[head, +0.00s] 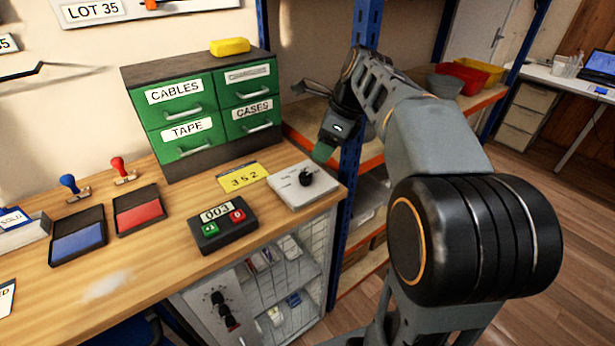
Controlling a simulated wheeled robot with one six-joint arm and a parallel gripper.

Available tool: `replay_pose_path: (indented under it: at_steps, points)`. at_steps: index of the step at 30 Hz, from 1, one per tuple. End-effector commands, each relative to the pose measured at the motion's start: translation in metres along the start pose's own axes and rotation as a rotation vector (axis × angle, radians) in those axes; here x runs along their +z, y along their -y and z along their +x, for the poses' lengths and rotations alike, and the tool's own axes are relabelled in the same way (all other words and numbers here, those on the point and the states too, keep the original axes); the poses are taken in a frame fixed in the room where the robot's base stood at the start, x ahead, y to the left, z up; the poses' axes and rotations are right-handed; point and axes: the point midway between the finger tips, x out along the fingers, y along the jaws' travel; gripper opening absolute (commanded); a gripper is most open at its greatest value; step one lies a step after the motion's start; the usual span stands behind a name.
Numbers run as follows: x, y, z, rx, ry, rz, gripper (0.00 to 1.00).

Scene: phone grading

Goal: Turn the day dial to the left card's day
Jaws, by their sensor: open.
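The day dial is a black knob (306,179) on a pale, flat box (290,196) near the right end of the wooden bench; the markings around it are too small to read. A yellow card (243,177) reading "352" lies just left of it.
A counter box (223,224) reading "003" stands left of the dial box. Behind are green drawers (204,105) with a yellow block (230,47) on top. Two ink pads and two stamps lie at left. A blue shelf post (352,210) rises just right of the bench.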

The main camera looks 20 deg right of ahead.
Motion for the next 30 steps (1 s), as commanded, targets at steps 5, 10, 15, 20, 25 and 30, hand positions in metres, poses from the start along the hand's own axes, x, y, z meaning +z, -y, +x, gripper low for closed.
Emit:
replay_pose_path:
  at_steps: [5, 10, 15, 20, 25, 30]
  points:
    - [-0.001, -0.001, 0.039, 0.004, -0.001, -0.001, 0.60]
    - [-0.001, -0.001, 0.066, 0.002, -0.001, -0.002, 0.60]
    - [-0.001, 0.000, 0.085, 0.001, -0.001, -0.001, 0.60]
    - [-0.001, 0.000, 0.094, 0.000, -0.001, -0.002, 0.60]
    - [-0.001, 0.000, 0.096, -0.001, -0.001, -0.002, 0.60]
    - [0.000, 0.000, 0.096, -0.001, -0.001, -0.002, 0.60]
